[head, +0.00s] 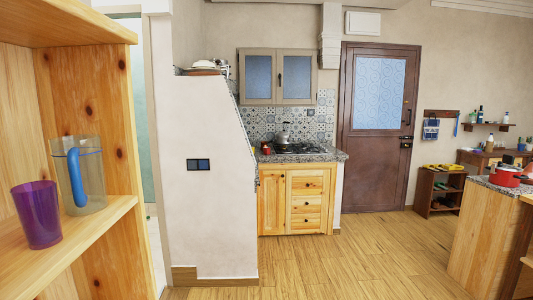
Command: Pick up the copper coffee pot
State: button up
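I cannot make out a copper coffee pot for certain. A small reddish object (266,149) stands on the far kitchen counter, left of the stove, too small to identify. A grey metal kettle (284,139) stands behind it to the right, by the stove top. My gripper is not in view.
A wooden shelf (80,235) close on the left holds a purple cup (38,214) and a clear jug (84,180) with a blue handle. A white partition wall (215,215) stands before the counter (320,155). A red pot (504,176) sits at right. The wooden floor (370,255) is clear.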

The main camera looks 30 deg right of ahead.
aim_at(262, 144)
jog(key=i+l+z, duration=0.35)
jog(key=i, duration=0.3)
jog(key=i+l+z, duration=0.4)
jog(key=i, duration=0.25)
jog(key=i+z, duration=0.35)
jog(key=i, duration=2.25)
jog(key=i+l+u, duration=0.1)
jog(key=i+u, duration=0.15)
jog(key=i, duration=0.25)
jog(key=i+l+u, duration=0.25)
jog(key=i, duration=0.3)
jog(key=i+l+u, duration=0.25)
jog(key=i, duration=0.25)
